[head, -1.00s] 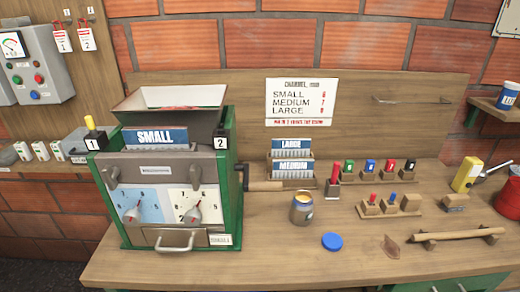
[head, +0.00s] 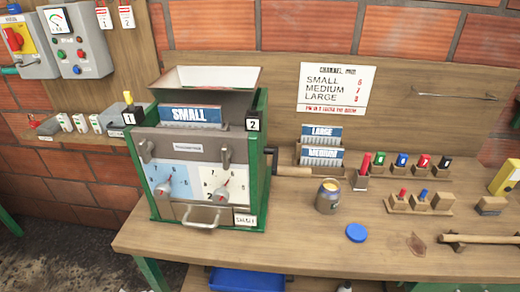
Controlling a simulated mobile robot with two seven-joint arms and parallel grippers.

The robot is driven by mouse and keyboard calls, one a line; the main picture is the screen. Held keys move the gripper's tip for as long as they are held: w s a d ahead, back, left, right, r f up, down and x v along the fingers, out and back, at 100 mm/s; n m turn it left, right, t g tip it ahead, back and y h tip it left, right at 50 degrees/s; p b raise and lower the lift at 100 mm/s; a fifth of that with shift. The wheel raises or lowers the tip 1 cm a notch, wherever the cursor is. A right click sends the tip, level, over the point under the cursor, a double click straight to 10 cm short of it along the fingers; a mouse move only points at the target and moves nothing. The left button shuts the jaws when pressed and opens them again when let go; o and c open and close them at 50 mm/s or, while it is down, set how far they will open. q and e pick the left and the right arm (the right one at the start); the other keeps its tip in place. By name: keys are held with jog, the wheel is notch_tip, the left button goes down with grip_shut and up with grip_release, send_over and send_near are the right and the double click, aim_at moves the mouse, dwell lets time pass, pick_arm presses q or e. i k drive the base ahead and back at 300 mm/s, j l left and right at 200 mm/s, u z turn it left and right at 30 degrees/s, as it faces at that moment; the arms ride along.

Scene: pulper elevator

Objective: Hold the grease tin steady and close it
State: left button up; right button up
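The grease tin (head: 327,196) stands upright and open on the workbench, with yellowish grease showing at its mouth. A round blue lid (head: 356,233) lies flat on the bench in front of the tin and a little to its right, apart from it. Neither of my grippers shows in the head view.
The green pulper (head: 200,165) stands left of the tin, its crank handle (head: 293,171) reaching toward it. Behind are plates in a wooden rack (head: 308,158) and colored markers in holders. A wooden bar (head: 480,239) lies at right. The bench front (head: 270,245) is clear.

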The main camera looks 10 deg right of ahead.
aim_at(327, 198)
jog(key=l+z, duration=0.1)
jog(key=z, duration=0.6)
jog(key=l+z, duration=0.15)
jog(key=z, duration=0.25)
